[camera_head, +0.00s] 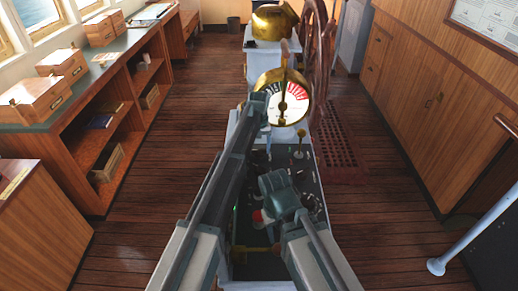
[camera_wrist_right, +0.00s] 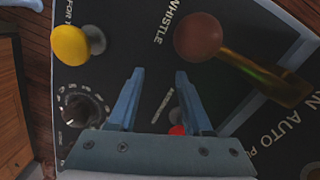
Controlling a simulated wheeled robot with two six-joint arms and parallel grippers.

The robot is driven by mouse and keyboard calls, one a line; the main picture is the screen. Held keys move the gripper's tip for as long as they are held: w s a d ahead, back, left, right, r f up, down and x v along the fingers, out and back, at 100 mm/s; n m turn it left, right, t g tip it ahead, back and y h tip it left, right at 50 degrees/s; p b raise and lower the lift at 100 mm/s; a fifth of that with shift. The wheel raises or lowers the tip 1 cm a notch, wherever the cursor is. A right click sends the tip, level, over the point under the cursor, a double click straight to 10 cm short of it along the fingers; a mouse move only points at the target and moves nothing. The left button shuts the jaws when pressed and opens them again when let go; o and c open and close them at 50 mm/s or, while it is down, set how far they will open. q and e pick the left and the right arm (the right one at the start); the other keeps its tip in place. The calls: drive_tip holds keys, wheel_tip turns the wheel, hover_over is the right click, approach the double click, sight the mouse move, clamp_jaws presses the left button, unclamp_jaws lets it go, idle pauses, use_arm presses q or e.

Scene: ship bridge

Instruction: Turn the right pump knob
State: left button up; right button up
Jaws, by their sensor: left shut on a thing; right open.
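A black rotary knob (camera_wrist_right: 85,108) with white dial marks sits on the dark console panel (camera_head: 270,167) in the right wrist view. Its label is too small to read, so I cannot confirm it is the right pump knob. My right gripper (camera_wrist_right: 158,100) is open and empty over the panel, with its fingers beside the knob and apart from it. In the head view, my right gripper (camera_head: 282,200) covers part of the panel. My left gripper (camera_head: 260,104) is shut at the left rim of the brass telegraph (camera_head: 286,112); the exact part held is hidden.
A yellow ball knob (camera_wrist_right: 78,45), a brown ball on a brass whistle lever (camera_wrist_right: 262,76) and a red button (camera_wrist_right: 177,130) stand close around the right gripper. A wooden wheel (camera_head: 320,45) stands behind the telegraph.

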sight(259, 150)
use_arm(q)
drive_tip(key=n, duration=0.5)
idle(0.8)
drive_tip(key=o, duration=1.1)
use_arm(e)
drive_tip(key=shift+r, duration=0.1)
use_arm(q)
wheel_tip(259, 150, up, 14)
drive_tip(key=p, duration=1.3)
drive_tip(key=shift+f+p, duration=0.1)
drive_tip(key=shift+p, duration=0.3)
use_arm(e)
wheel_tip(259, 150, up, 14)
drive_tip(key=shift+f, duration=0.2)
